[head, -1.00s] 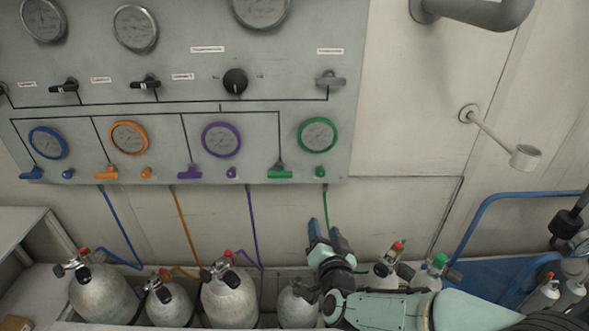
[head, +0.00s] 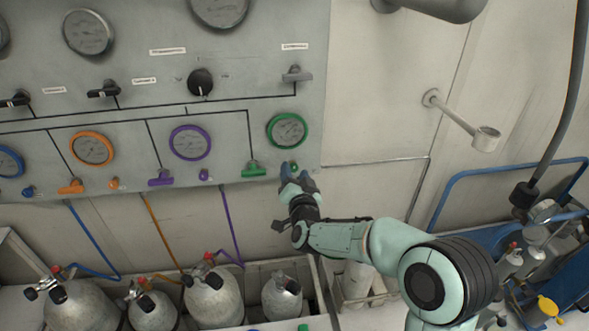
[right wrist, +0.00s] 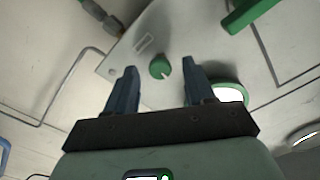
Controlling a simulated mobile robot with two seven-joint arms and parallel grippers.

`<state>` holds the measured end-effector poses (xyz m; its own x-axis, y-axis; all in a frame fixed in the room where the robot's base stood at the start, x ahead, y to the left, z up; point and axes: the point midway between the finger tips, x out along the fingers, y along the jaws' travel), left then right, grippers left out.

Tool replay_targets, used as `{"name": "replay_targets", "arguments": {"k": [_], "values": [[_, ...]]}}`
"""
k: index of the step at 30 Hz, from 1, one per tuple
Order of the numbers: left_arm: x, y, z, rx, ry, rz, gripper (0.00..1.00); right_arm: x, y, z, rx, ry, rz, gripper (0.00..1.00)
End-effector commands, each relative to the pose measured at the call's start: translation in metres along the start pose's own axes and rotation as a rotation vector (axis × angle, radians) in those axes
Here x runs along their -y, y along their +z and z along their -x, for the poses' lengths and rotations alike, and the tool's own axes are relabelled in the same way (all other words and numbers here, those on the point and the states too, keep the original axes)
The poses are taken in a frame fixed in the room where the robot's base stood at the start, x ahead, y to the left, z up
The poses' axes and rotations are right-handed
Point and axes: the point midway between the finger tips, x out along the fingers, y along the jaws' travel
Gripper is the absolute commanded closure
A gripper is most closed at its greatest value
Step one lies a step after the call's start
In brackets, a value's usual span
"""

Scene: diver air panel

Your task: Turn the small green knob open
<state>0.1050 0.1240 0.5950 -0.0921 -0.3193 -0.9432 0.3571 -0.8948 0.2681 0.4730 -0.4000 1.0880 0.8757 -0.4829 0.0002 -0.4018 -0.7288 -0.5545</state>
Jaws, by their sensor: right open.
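The small green knob (head: 294,167) sits at the lower right corner of the grey panel (head: 225,110), below the green-rimmed gauge (head: 286,131) and right of the green lever handle (head: 253,169). My right gripper (head: 296,180) is at the knob in the head view. In the right wrist view the knob (right wrist: 160,67) shows between and just beyond the two blue fingertips (right wrist: 158,68). The fingers are open, with a visible gap on each side of the knob. Whether they reach around it in depth is hard to tell. My left gripper is not in view.
A row of gas cylinders (head: 213,300) stands below the panel. A wall-mounted arm with a white cup (head: 486,138) and a blue rail (head: 470,181) are at the right. Purple (head: 203,174) and orange (head: 113,183) knobs lie further left.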

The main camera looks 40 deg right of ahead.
Motion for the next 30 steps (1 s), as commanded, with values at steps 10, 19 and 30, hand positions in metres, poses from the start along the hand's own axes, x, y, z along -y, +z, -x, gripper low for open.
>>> {"name": "replay_targets", "arguments": {"k": [10, 19, 30], "values": [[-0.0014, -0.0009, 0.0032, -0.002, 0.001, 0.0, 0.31, -0.0004, 0.0005, -0.011, 0.001, 0.0, 0.0, 0.46], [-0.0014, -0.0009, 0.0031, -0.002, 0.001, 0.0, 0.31, -0.0004, 0.0005, -0.0107, 0.001, 0.0, 0.0, 1.0], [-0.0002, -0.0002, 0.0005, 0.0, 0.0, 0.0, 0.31, 0.0, 0.0009, -0.0105, 0.001, -0.001, 0.057, 1.0]]}}
